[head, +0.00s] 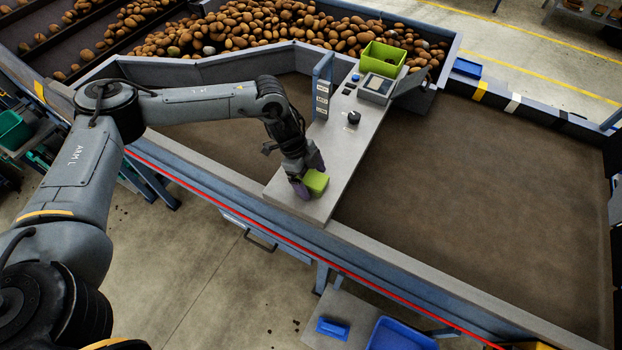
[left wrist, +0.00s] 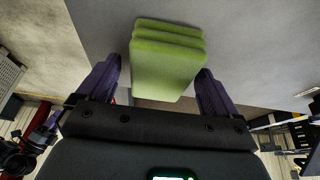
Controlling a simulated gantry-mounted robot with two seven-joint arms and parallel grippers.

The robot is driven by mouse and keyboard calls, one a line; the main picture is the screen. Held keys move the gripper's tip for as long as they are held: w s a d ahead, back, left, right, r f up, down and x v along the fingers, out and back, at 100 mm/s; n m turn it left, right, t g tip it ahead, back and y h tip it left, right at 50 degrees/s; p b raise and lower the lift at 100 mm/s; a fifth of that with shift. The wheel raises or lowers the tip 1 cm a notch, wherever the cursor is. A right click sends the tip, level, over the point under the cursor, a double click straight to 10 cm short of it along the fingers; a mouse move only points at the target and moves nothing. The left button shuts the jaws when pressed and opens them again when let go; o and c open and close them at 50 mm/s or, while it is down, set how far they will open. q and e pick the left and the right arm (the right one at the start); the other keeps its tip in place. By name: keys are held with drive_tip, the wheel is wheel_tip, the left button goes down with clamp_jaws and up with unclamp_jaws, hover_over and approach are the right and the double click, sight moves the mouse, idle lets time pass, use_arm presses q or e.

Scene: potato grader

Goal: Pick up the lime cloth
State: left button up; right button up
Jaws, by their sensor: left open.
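The lime cloth (head: 317,182) is a folded pad near the front end of the grey shelf (head: 345,152) that crosses the grader. My left gripper (head: 308,184) is down at the cloth, with a purple finger on either side of it. In the left wrist view the folded lime cloth (left wrist: 167,62) shows stacked layers and reaches in between the two purple fingers (left wrist: 158,88). Gaps show between the fingers and the cloth, so the gripper is open around it. My right gripper is not in view.
On the same shelf stand a lime bin (head: 382,58), a small display box (head: 377,88), a black knob (head: 353,118) and an upright labelled plate (head: 322,88). Potatoes (head: 260,32) lie heaped behind. The brown belt (head: 480,180) to the right is bare.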

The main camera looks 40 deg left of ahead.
sight(318, 180)
use_arm(q)
drive_tip(key=shift+f, duration=0.1)
drive_tip(key=shift+c, duration=0.2)
drive_tip(key=c, duration=1)
drive_tip(key=r, duration=0.2)
drive_tip(key=r+b, duration=0.1)
drive_tip(key=r, duration=0.1)
drive_tip(key=shift+w+d+r, duration=0.15)
drive_tip(key=shift+d+r, duration=0.05)
drive_tip(key=shift+r, duration=0.05)
drive_tip(key=shift+w+d+r+b, duration=0.4)
drive_tip(key=shift+w+d+r, duration=0.75)
drive_tip(key=shift+d, duration=0.3)
drive_tip(key=shift+w+d+r+b, duration=0.4)
drive_tip(key=shift+w+d+r, duration=0.75)
drive_tip(key=shift+d, duration=0.35)
drive_tip(key=shift+w+d+r+b, duration=0.4)
drive_tip(key=shift+w+d+r, duration=0.75)
drive_tip(key=shift+d, duration=0.3)
drive_tip(key=shift+f, duration=0.1)
